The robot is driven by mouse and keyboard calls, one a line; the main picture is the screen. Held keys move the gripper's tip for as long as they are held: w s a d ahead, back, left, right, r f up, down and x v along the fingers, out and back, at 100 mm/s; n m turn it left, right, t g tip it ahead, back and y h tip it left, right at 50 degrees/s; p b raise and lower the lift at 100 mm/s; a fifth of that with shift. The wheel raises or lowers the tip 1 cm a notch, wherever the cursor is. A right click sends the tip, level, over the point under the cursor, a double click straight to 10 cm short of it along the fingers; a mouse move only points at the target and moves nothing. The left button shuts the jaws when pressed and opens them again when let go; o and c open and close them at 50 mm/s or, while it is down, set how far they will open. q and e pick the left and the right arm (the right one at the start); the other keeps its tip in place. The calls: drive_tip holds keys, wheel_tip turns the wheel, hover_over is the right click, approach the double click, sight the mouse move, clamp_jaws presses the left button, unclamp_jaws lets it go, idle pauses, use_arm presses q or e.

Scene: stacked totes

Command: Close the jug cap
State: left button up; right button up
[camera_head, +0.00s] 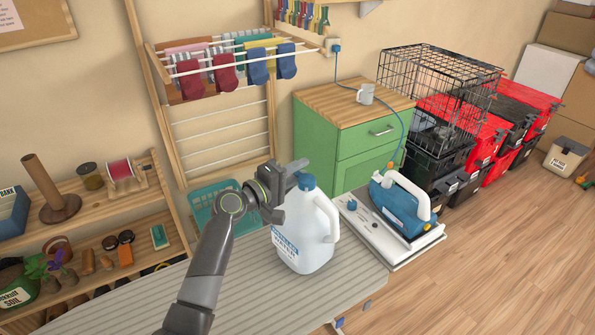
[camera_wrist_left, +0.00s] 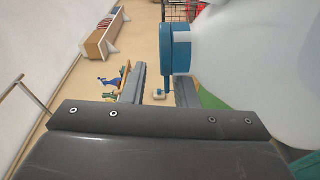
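A translucent white jug (camera_head: 304,240) with a handle and a blue-lettered label stands upright on a striped ironing board (camera_head: 240,278). Its blue cap (camera_head: 306,181) is at the top of the neck. My left gripper (camera_head: 296,174) is beside the cap, on its left, and partly overlaps it in the head view. In the left wrist view the jug (camera_wrist_left: 255,60) fills the upper right and the blue cap (camera_wrist_left: 178,48) is beyond the fingers, with a thin blue part hanging from it. The fingers (camera_wrist_left: 160,88) are apart, with nothing held between them. My right gripper is not in view.
A blue steam iron (camera_head: 402,205) rests on a white base (camera_head: 370,228) right of the jug. A teal basket (camera_head: 205,215) is behind the left arm. The board's left part is clear.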

use_arm(q)
drive_tip(key=b+v, duration=0.3)
drive_tip(key=v, duration=1.4)
drive_tip(key=shift+s, duration=0.2)
drive_tip(key=shift+a, duration=0.1)
